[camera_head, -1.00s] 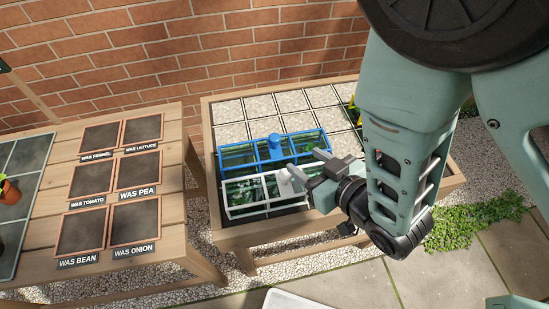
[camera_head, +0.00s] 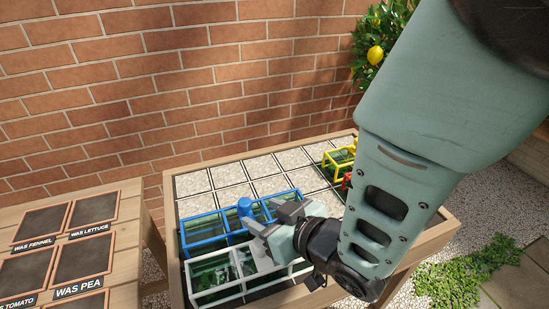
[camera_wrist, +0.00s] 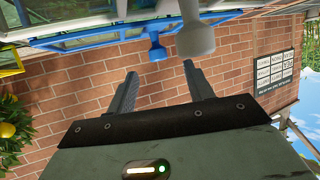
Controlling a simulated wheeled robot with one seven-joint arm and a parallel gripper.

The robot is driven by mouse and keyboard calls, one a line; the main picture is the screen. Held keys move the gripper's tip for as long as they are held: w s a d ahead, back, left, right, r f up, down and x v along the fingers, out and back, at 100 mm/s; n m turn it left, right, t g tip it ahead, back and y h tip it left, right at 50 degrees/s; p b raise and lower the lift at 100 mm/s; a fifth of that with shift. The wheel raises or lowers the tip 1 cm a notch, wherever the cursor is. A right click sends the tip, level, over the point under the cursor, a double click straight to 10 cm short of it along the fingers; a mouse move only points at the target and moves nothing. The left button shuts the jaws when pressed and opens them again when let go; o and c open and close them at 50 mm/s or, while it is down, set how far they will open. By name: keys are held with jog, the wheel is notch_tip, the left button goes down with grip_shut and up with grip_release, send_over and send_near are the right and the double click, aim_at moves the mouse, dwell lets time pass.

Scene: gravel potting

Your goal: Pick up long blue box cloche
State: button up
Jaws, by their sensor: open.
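The long blue box cloche (camera_head: 205,226) has a blue frame with clear panes and a round blue knob on top. It stands on the gravel bed behind a white-framed cloche (camera_head: 222,290). My gripper (camera_head: 262,214) is open and empty, to the right of the blue knob in the head view. In the wrist view the fingers (camera_wrist: 160,88) are spread, with the blue knob (camera_wrist: 155,52) beyond their tips. The white knob (camera_wrist: 195,40) shows to its right. No contact with either knob is visible.
Gravel squares (camera_head: 232,172) behind the blue cloche are bare. Yellow (camera_head: 338,157) and red (camera_head: 347,181) cloches stand at the right, partly behind my arm. A brick wall (camera_head: 150,90) rises behind the bed. A wooden table (camera_head: 20,210) with labelled dark panels stands left.

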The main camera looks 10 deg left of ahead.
aim_at(246, 202)
jog(key=shift+r+x, duration=0.15)
jog(key=shift+x, duration=1.4)
jog(key=shift+r+x, duration=0.1)
jog(key=shift+x, duration=1.45)
jog(key=shift+w, duration=0.2)
jog(key=shift+c, duration=0.3)
jog(key=shift+r, duration=0.1)
grip_shut()
